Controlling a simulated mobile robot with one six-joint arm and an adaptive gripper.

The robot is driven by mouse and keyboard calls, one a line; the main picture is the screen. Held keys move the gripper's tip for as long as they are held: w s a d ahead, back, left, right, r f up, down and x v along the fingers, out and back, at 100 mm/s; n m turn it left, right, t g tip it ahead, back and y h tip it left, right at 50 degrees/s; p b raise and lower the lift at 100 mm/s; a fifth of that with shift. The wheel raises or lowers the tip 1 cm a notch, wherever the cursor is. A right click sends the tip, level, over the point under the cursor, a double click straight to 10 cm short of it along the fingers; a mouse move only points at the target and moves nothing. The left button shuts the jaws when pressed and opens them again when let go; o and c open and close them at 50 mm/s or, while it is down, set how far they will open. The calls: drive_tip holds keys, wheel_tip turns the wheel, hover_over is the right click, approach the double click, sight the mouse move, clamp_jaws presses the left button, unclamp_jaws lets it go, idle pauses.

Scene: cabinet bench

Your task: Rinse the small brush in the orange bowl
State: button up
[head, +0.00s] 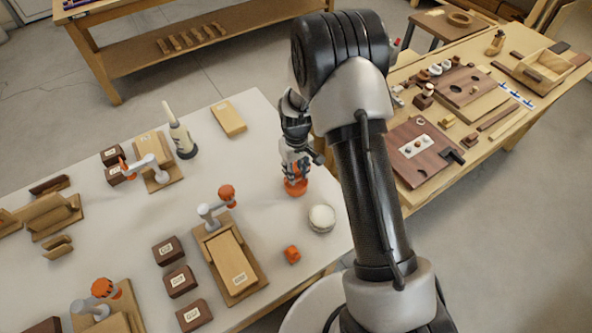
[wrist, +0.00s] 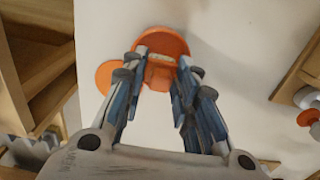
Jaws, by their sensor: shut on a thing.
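My gripper (head: 295,168) points down over the orange bowl (head: 296,188) near the right edge of the white table. In the wrist view the fingers (wrist: 161,66) are shut on a small orange piece (wrist: 158,78) with a pale strip at its far end, which appears to be the small brush. It is at the bowl (wrist: 163,36), whose orange rim shows beyond the fingertips. How deep the brush sits is hidden by the fingers.
An orange disc-like thing (wrist: 104,76) shows left of the fingers in the wrist view. Dark labelled blocks (head: 180,281) and a wooden board with an orange-knobbed fixture (head: 226,193) lie to the left.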

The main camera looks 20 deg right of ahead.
drive_tip(key=shift+f, duration=0.2)
drive_tip(key=shift+f+b, duration=0.7)
drive_tip(key=shift+f, duration=0.05)
drive_tip(key=shift+f, duration=0.35)
